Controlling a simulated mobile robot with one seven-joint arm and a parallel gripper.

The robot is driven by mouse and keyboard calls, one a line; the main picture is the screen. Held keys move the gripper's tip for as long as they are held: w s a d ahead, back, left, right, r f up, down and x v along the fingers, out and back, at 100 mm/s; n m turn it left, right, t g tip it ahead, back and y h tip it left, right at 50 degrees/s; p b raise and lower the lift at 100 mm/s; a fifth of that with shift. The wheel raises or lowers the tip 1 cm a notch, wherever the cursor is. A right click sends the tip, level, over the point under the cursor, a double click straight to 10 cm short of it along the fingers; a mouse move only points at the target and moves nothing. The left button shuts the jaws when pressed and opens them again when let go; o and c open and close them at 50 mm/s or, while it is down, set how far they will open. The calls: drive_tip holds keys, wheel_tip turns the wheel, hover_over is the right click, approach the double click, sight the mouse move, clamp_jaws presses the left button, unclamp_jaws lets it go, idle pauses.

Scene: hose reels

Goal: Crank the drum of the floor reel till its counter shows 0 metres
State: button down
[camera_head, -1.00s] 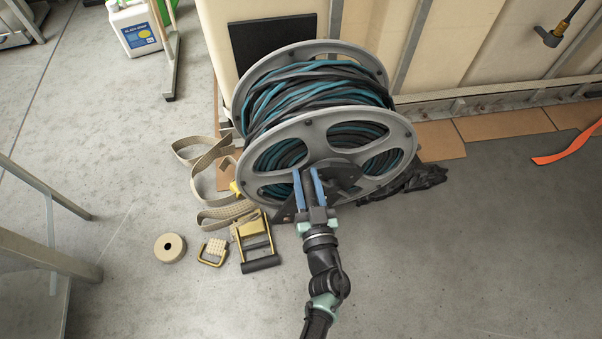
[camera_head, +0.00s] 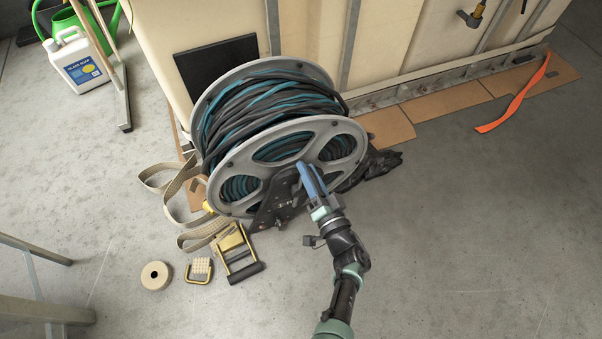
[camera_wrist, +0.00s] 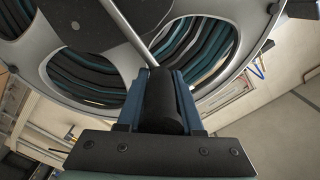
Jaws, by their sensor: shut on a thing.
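The floor reel (camera_head: 238,159) stands on the floor by the panelled wall, its grey drum wound thick with black and teal hose (camera_head: 268,107). In the head view my gripper (camera_head: 306,172) is at the lower right of the near flange. The wrist view shows the blue jaws (camera_wrist: 133,103) shut around the dark crank handle (camera_wrist: 163,103), which sits at the end of a metal arm. A dark bracket (camera_head: 276,199) stands in front of the drum's lower part. Small pale marks show on it, too small to read as a counter value.
A beige strap (camera_head: 163,185), a yellow ratchet buckle (camera_head: 236,252) and a tape roll (camera_head: 155,275) lie left of the reel. A white jug (camera_head: 80,65) is at upper left. An orange strap (camera_head: 515,100) lies at right. Floor at lower right is clear.

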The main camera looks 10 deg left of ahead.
drive_tip(key=shift+w+d+f, duration=0.15)
drive_tip(key=shift+d+f, duration=0.1)
drive_tip(key=shift+d, duration=0.05)
idle(0.4)
drive_tip(key=c, duration=0.6)
unclamp_jaws()
drive_tip(key=shift+r, duration=0.1)
drive_tip(key=shift+d, duration=0.1)
drive_tip(key=shift+s+d+r, duration=0.1)
drive_tip(key=shift+s+d, duration=0.1)
drive_tip(key=shift+s, duration=0.1)
drive_tip(key=p+v, duration=0.4)
drive_tip(key=v, duration=0.8)
drive_tip(key=shift+p, duration=0.4)
